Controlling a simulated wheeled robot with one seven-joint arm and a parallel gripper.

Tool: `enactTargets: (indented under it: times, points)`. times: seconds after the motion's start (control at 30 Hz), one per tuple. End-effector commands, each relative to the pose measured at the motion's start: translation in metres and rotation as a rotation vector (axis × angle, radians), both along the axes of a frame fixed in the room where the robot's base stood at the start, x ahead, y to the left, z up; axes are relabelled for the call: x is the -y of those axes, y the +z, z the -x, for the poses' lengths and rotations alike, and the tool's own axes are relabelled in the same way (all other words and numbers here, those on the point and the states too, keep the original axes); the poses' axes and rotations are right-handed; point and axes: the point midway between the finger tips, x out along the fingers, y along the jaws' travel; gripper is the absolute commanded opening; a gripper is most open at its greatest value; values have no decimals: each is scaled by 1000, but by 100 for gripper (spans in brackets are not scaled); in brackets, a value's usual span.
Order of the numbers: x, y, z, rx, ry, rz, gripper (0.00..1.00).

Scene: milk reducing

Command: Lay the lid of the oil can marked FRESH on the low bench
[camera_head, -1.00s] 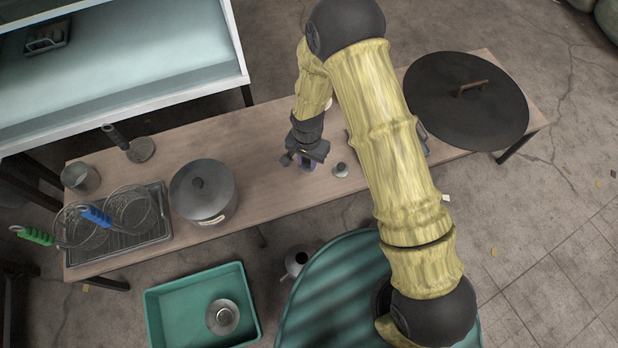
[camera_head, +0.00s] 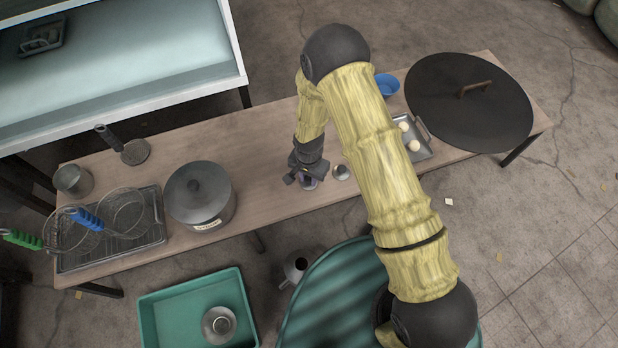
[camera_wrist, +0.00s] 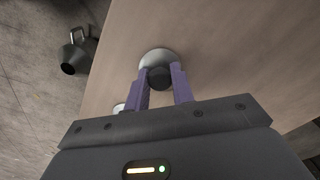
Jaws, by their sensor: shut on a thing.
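My gripper (camera_head: 308,182) is low over the middle of the wooden bench (camera_head: 262,140). In the wrist view my gripper (camera_wrist: 160,80) is shut on the dark knob of a small round grey lid (camera_wrist: 155,55). The lid is level with the bench top or just above it; I cannot tell whether it touches. A second small round lid (camera_head: 341,173) lies on the bench just right of the gripper. A grey spouted can (camera_head: 295,267) stands on the floor in front of the bench and also shows in the wrist view (camera_wrist: 77,50). I can read no FRESH mark.
A lidded pot (camera_head: 199,192), a wire-basket rack (camera_head: 150,243) and a metal cup (camera_head: 72,179) stand at the bench's left. A large dark lid (camera_head: 440,100) and a small tray (camera_head: 420,150) are at its right. A green tray (camera_head: 160,325) lies on the floor.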

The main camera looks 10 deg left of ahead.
Motion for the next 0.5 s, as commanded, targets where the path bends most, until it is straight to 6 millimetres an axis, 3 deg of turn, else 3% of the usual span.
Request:
enactTargets:
  times: [0.37, 0.4, 0.5]
  points:
    - [-1, -4, 0, 1, 2, -1, 2]
    - [-1, -4, 0, 1, 2, -2, 28]
    - [-1, -3, 0, 1, 2, -1, 46]
